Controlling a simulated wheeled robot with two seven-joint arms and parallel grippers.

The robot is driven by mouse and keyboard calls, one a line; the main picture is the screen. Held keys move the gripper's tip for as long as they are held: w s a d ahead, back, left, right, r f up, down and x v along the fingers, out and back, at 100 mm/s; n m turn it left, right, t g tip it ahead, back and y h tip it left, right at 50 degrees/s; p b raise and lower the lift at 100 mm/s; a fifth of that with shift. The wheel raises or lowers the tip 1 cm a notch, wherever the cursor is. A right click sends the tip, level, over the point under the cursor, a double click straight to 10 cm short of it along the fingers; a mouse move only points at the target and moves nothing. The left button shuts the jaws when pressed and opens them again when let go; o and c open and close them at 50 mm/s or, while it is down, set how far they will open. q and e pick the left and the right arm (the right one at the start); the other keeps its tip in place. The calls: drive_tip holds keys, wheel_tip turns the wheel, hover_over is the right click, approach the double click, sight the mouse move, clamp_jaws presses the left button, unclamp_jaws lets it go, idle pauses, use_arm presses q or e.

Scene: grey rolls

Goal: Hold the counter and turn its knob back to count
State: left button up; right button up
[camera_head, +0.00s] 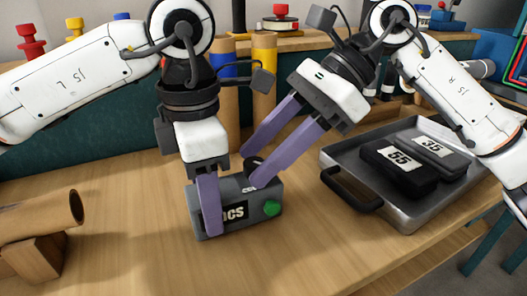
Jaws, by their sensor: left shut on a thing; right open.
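The counter is a dark grey box (235,218) with white lettering on its front, of which "CS" shows, and a green button on its front right. It rests on the wooden table. My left gripper (209,215) is shut on the counter, one purple finger across its front left.
A metal tray (395,218) with a black handle stands to the right and holds black blocks labelled 55 (398,170) and 35 (437,152). A brown tube (42,217) rests on a wooden block at the left. Bare table lies in front of the counter.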

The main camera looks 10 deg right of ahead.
drive_tip(key=c, duration=1.1)
drive_tip(key=shift+m+t, duration=0.3)
drive_tip(key=m+t, duration=0.2)
drive_tip(key=shift+s+d+m, duration=0.1)
drive_tip(key=shift+s+m, duration=0.15)
drive_tip(key=shift+m, duration=0.05)
drive_tip(key=shift+s+m+t+h, duration=0.2)
drive_tip(key=shift+m+t+h, duration=0.2)
drive_tip(key=shift+m+t, duration=1.3)
drive_tip(key=shift+m, duration=0.5)
drive_tip(key=o, duration=1.1)
